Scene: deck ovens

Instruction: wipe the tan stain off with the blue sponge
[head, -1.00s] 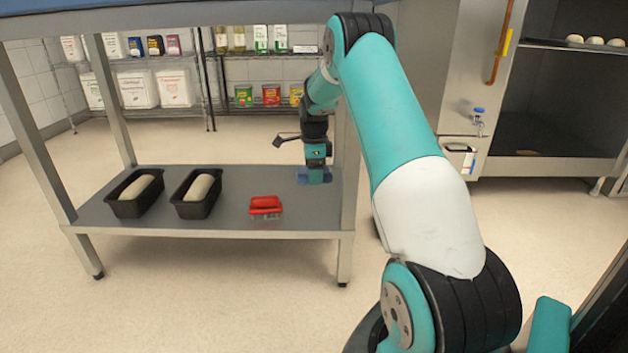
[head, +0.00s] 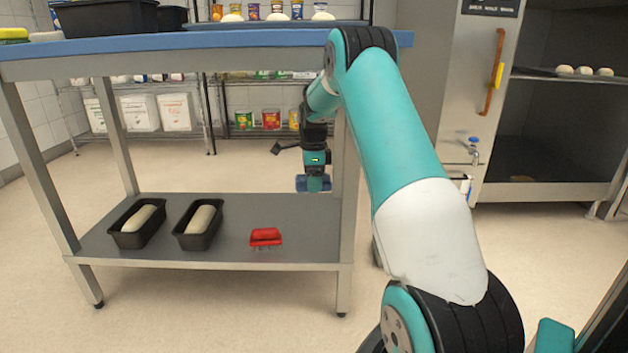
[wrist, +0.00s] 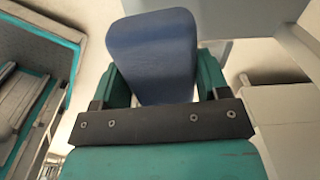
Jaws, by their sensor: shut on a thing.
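The blue sponge (head: 313,184) is between the fingers of my gripper (head: 314,176), at the right end of the lower shelf. It appears raised a little above the shelf. In the wrist view the sponge (wrist: 152,50) is a rounded blue block standing out between the two teal fingers of my gripper (wrist: 162,82), which is shut on it. A small tan patch (head: 522,178) shows on the dark floor of the open oven chamber at the right; it looks like the tan stain, though it is small and far off.
The lower shelf (head: 110,243) bears two black loaf tins with dough and a red-topped brush (head: 266,237). The blue-edged tabletop (head: 250,40) lies above my gripper, and a table leg (head: 345,270) stands close right. Dough pieces (head: 585,71) sit on the oven's upper deck.

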